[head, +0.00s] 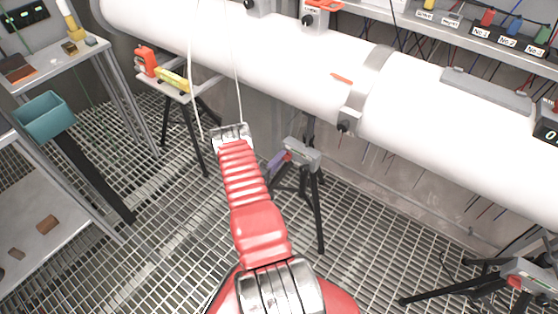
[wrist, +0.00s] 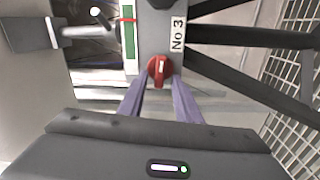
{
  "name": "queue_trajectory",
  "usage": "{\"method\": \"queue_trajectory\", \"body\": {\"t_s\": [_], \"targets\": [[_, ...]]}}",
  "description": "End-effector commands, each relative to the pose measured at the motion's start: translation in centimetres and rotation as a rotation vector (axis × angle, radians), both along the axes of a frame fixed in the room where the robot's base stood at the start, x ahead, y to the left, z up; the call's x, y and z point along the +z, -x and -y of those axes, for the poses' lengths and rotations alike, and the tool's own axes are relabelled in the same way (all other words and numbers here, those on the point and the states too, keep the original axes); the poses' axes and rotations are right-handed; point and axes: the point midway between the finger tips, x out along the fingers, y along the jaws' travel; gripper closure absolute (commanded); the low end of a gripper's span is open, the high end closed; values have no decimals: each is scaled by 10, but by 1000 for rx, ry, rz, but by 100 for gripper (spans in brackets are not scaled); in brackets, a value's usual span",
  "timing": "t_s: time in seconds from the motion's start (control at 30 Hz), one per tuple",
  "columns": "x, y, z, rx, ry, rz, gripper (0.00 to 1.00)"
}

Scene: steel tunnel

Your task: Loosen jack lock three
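The jack labelled No 3 (wrist: 178,30) has a red lock knob (wrist: 160,70) with a pale bar across it in the wrist view. The jack's grey head (head: 303,152) stands on a black tripod under the white pipe in the head view. My gripper (wrist: 159,78) has its two purple fingers apart, one on each side of the knob's lower part. Thin gaps seem to show between fingers and knob, so it looks open around it. In the head view my gripper (head: 276,163) is at the jack's left side, mostly small and partly hidden by my red arm.
The white pipe (head: 240,60) runs above the jack, with a clamp collar (head: 368,80) on it. Other jacks stand left (head: 172,88) and lower right (head: 530,280). A bench (head: 85,50) and a teal bin (head: 45,118) are at left. Grating floor lies between.

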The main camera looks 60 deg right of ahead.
Motion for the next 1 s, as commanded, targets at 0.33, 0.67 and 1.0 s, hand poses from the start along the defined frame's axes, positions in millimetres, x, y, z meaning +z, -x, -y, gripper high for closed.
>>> {"method": "queue_trajectory", "body": {"t_s": [0.33, 0.67, 1.0], "targets": [[0, -1, -7, -1, 1, -1, 70], [0, -9, -54, 1, 0, -1, 70], [-1, -18, -108, 3, 0, -1, 70]]}}
